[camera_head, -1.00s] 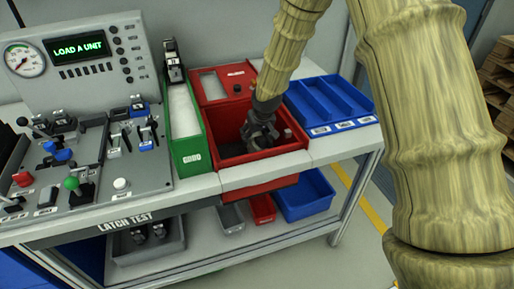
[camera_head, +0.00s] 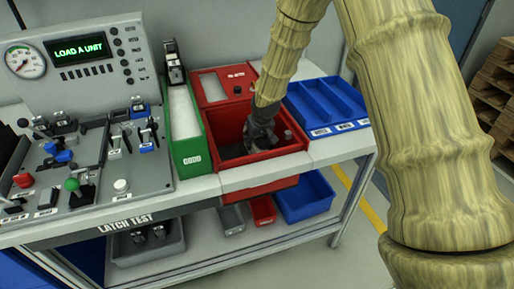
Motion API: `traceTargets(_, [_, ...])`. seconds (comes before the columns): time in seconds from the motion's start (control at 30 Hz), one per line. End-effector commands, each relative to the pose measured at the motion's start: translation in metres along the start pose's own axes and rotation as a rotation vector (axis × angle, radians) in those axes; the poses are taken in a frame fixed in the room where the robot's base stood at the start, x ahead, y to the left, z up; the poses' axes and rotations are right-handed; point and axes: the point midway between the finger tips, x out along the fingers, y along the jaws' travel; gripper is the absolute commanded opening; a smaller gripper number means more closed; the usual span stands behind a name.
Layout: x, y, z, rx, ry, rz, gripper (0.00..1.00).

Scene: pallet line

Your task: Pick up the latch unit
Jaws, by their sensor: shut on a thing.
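My gripper (camera_head: 260,140) reaches down inside the red bin (camera_head: 262,171) on the bench and is shut on a latch unit low in the bin. The jaws and the bin's front wall hide most of that unit, so its shape and tilt cannot be told. A small grey piece (camera_head: 288,136) shows at the right inside of the bin, beside the gripper. Another latch unit (camera_head: 174,62), black and light grey, stands at the back end of the green bin (camera_head: 190,158).
The latch test panel (camera_head: 90,75) reads "LOAD A UNIT"; its fixtures and levers fill the bench's left. A blue divided tray (camera_head: 330,105) adjoins the red bin on the right. A grey bin (camera_head: 150,245) with units and a blue bin (camera_head: 303,200) sit below.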

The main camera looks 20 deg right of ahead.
Motion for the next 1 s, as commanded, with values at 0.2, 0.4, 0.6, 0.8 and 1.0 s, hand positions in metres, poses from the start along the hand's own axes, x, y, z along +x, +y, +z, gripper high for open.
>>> traceTargets(0.2, [-0.006, 0.000, -0.003, 0.001, 0.002, 0.000, 0.10])
traceTargets(0.4, [-0.030, 0.001, -0.014, 0.001, 0.004, 0.000, 0.10])
traceTargets(0.6, [-0.073, 0.000, -0.032, 0.001, 0.006, -0.001, 0.10])
traceTargets(0.8, [-0.121, 0.000, -0.052, 0.001, 0.006, 0.000, 0.10])
traceTargets(1.0, [-0.171, 0.000, -0.072, 0.001, 0.005, -0.001, 0.10])
